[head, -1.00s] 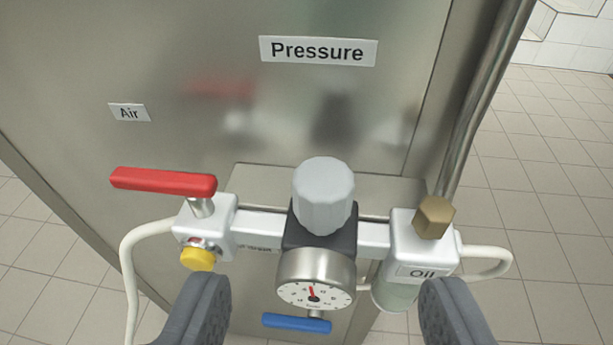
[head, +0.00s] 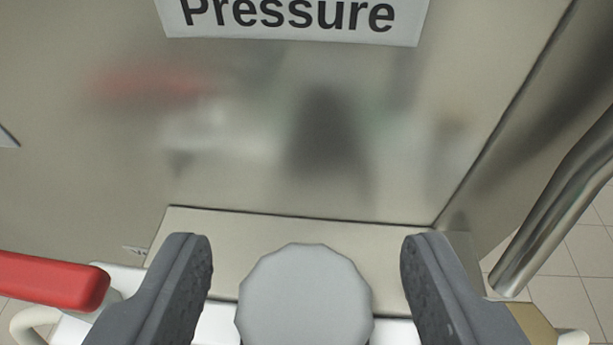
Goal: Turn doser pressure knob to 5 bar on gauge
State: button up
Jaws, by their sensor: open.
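The grey faceted pressure knob (head: 304,300) is at the bottom middle of the head view, seen from above. My gripper (head: 306,250) is open, with one dark grey finger to the left of the knob and one to the right. A gap shows between the knob and each finger, so neither seems to touch it. The gauge is out of view now, so its reading cannot be seen.
A red lever handle (head: 50,280) is at the lower left, close to my left finger. A brass cap (head: 535,325) is at the lower right, partly behind my right finger. The steel panel with the Pressure label (head: 295,20) stands behind, and a metal pipe (head: 560,200) runs at the right.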

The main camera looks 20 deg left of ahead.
jog(key=shift+x, duration=1.3)
jog(key=c, duration=1)
jog(key=shift+a+r+m+h+p, duration=0.1)
jog(key=shift+r+m+h+p, duration=0.2)
jog(key=shift+p, duration=0.6)
jog(key=shift+f+p, duration=0.1)
jog(key=shift+p, duration=0.3)
jog(key=shift+m+h+p, duration=0.3)
jog(key=shift+h, duration=0.1)
jog(key=shift+f, duration=0.2)
jog(key=shift+t, duration=0.3)
jog(key=o, duration=1)
